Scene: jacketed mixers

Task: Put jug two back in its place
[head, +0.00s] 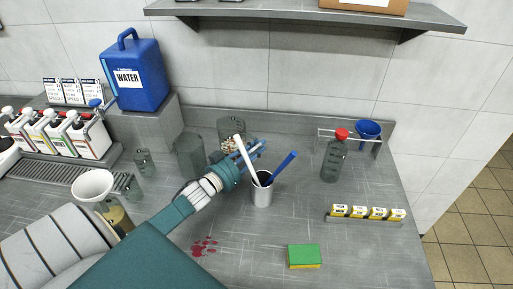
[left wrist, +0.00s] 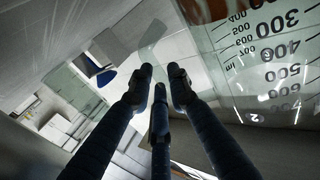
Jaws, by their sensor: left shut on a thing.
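Jug two, a clear measuring jug (head: 232,128), stands at the back of the worktop near the wall. Its scale and circled 2 fill the right of the left wrist view (left wrist: 270,60). My left gripper (head: 258,150) is right beside it in the head view, partly behind a white stick. Its dark fingers (left wrist: 160,75) are closed in on jug two's side; the exact contact is hidden. My right gripper is not in view.
A grey cup (head: 262,192) with a white and a blue stick stands close by my left fingers. Another clear jug (head: 188,154) stands to the left. A red-capped bottle (head: 335,160), a yellow-jar rack (head: 365,220) and a green sponge (head: 304,255) lie right.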

